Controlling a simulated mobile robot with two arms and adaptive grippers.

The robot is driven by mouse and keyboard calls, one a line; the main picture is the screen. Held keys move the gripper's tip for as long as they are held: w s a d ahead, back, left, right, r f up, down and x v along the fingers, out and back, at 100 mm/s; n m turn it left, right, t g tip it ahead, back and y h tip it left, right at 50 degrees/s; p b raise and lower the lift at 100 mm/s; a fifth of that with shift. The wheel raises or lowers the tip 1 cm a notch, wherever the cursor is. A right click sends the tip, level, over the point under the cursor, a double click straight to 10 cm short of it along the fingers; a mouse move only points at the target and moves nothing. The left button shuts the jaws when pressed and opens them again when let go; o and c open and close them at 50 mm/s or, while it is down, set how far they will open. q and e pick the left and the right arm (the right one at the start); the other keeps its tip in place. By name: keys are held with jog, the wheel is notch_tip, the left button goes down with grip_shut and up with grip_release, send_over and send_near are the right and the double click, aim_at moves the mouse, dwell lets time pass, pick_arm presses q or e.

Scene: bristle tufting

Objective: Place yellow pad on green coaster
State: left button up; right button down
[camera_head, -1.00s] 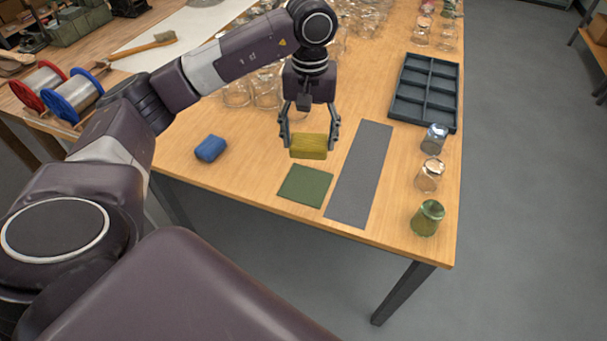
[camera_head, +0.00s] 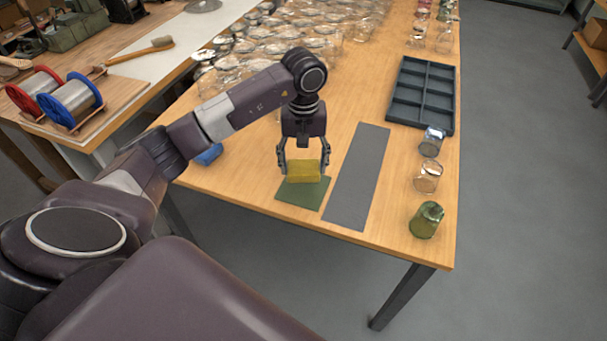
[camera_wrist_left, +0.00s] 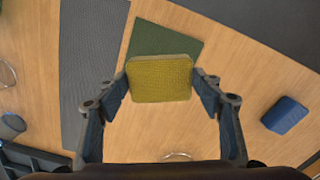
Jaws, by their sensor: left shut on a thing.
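The yellow pad (camera_head: 303,172) is held between the fingers of my left gripper (camera_head: 303,166), which is shut on it. In the head view the pad overlaps the back part of the green coaster (camera_head: 299,194), a flat dark green square on the wooden table. The left wrist view shows the pad (camera_wrist_left: 159,78) between the fingers, with the coaster (camera_wrist_left: 165,40) below and beyond it. The pad hides part of the coaster, and I cannot tell whether they touch. My right gripper is not in view.
A grey mat (camera_head: 357,178) lies right of the coaster. A blue pad (camera_head: 209,153), partly hidden by my arm, lies to the left. A dark compartment tray (camera_head: 423,93), several glasses and a green glass (camera_head: 426,220) stand along the right edge. Many glasses (camera_head: 270,45) crowd the back.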

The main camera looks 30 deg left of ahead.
aim_at(304, 176)
pick_arm(q)
notch_tip(304, 176, down, 4)
jog(key=shift+f+p, duration=0.25)
jog(key=shift+p, duration=0.1)
jog(key=shift+f, duration=0.3)
jog(key=o, duration=1)
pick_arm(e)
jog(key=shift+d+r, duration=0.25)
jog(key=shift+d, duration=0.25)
pick_arm(q)
jog(key=shift+r, duration=0.25)
notch_tip(304, 176, up, 10)
jog(key=shift+r+b, duration=0.25)
jog(key=shift+b, duration=0.9)
jog(key=shift+r, duration=0.65)
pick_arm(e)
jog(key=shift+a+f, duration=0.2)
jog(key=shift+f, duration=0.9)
